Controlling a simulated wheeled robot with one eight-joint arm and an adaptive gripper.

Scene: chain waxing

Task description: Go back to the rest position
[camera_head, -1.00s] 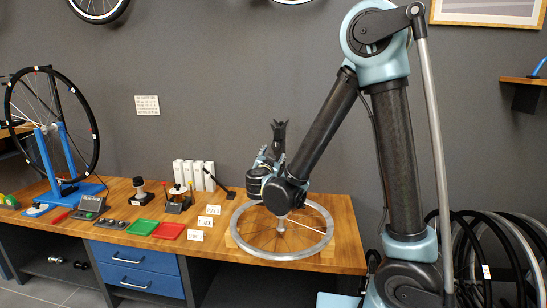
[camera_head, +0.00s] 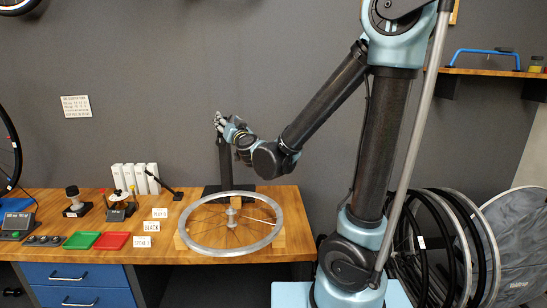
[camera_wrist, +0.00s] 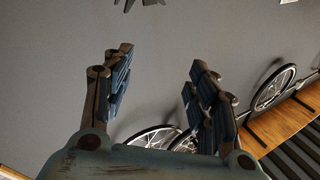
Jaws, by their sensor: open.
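In the head view my gripper (camera_head: 219,121) is raised in front of the grey wall, above the back of the wooden bench. It overlaps the top of a dark upright post in the picture; whether they touch cannot be told. In the wrist view my gripper (camera_wrist: 158,65) is open, its two blue fingers wide apart with nothing between them. My arm is bent at the elbow, with the forearm reaching down and left. The silver wheel rim (camera_head: 203,251) lies flat on wooden supports below and apart from my gripper.
The dark post (camera_head: 226,165) stands behind the wheel rim. Green (camera_head: 82,241) and red (camera_head: 112,241) trays, small labels and white boxes (camera_head: 135,177) are on the bench's left. Several black wheels (camera_head: 447,245) lean at right, below a wall shelf (camera_head: 500,72).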

